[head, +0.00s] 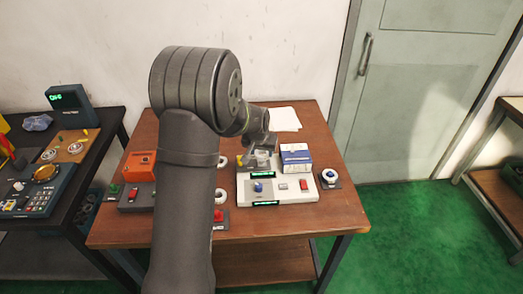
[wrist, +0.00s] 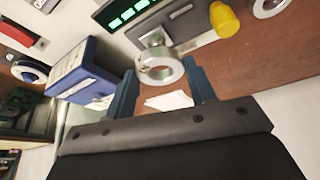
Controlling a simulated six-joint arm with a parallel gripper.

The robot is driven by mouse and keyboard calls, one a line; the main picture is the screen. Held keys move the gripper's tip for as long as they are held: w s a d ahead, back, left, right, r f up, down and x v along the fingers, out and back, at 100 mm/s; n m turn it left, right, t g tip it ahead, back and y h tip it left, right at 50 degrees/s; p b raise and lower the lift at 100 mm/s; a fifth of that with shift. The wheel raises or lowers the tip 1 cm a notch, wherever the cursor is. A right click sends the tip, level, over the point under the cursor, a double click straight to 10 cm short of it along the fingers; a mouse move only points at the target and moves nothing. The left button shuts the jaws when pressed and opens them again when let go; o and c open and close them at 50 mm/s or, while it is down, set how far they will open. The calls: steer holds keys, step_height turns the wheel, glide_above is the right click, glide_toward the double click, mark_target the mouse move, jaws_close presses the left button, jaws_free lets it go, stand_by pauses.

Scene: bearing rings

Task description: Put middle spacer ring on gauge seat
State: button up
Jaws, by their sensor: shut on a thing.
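My gripper (wrist: 162,80) has a silver-grey ring (wrist: 160,69) between its two blue-grey fingers, so it is shut on this ring. In the head view my gripper (head: 258,156) is over the back of the gauge unit (head: 290,196). Another pale ring (head: 220,196) lies left of the unit.
A yellow knob (wrist: 224,20) is right of the post. White paper (head: 284,119) lies behind.

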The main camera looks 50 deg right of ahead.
mark_target(262, 163)
steer(key=shift+f, duration=0.4)
stand_by(0.5)
steer(key=shift+f, duration=0.55)
steer(key=shift+f, duration=0.75)
stand_by(1.0)
steer(key=o, duration=1.2)
steer(key=shift+r, duration=3.75)
steer(key=shift+f, duration=3.75)
